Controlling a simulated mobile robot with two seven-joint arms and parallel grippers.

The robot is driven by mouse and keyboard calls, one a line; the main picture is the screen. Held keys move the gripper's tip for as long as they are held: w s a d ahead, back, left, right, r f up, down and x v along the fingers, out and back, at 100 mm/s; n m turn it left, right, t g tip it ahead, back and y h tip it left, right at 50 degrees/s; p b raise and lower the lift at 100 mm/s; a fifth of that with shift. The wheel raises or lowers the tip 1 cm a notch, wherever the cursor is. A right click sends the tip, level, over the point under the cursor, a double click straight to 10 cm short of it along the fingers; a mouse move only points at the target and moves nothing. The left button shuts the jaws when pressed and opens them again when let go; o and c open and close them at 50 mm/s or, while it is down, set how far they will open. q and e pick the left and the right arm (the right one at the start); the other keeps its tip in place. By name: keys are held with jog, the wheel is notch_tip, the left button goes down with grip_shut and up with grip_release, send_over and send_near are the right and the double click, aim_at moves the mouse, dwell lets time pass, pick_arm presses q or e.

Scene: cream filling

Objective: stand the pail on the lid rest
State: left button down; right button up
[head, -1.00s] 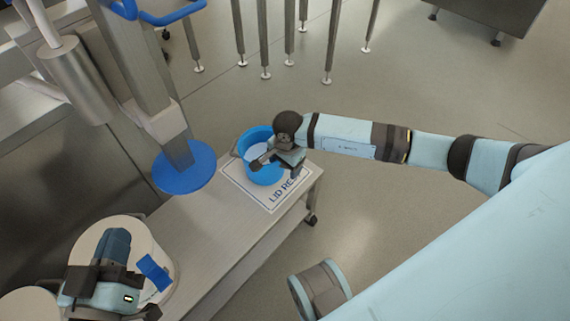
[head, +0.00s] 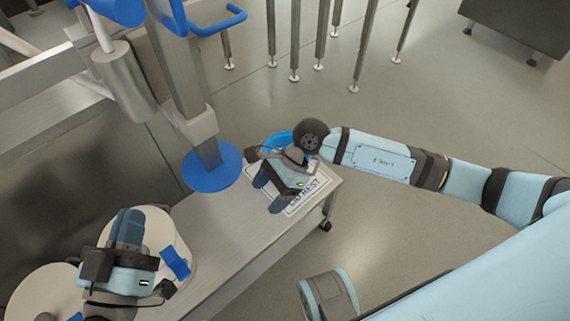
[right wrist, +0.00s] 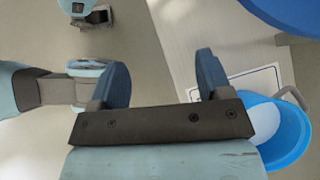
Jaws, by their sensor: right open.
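The blue pail (head: 277,142) stands upright at the far end of the steel bench, on the white lid rest (head: 322,184), a card lettered LID REST. My right arm hides most of the pail in the head view. The right wrist view shows the pail (right wrist: 297,137) with pale contents and a grey handle, beside the card's printed border (right wrist: 262,78). My right gripper (head: 268,190) is open and empty, clear of the pail, which lies to its right in the wrist view. My left gripper (head: 127,226) is over a cream-topped drum at the left; its jaws are unclear.
A steel column with a round blue foot (head: 212,167) stands close to the left of the lid rest. The cream-topped drum (head: 176,233) and another (head: 40,295) are at the lower left. The bench (head: 237,222) between is bare.

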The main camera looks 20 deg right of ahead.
jog(key=s+a+r+m+t+y, duration=0.2)
jog(key=s+a+r+m+y, duration=0.25)
jog(key=r+m+y, duration=0.3)
jog(key=s+a+r+m+t+y, duration=0.1)
jog(key=s+a+r+m+y, duration=0.2)
jog(key=a+r+m+y, duration=0.45)
jog(key=w+d+r+m+t+h, duration=0.1)
jog(key=d+r+m+t+h, duration=0.5)
jog(key=m+t, duration=1.1)
jog(key=d+f+m+h, duration=0.1)
jog(key=d+m+h, duration=0.2)
jog(key=m, duration=0.7)
jog(key=d+f+m+h, duration=0.1)
jog(key=d+m+h, duration=0.2)
jog(key=m, duration=0.7)
jog(key=shift+s+f+g+h, duration=0.3)
jog(key=shift+s+f+h, duration=0.05)
jog(key=shift+h, duration=0.65)
jog(key=shift+a, duration=0.1)
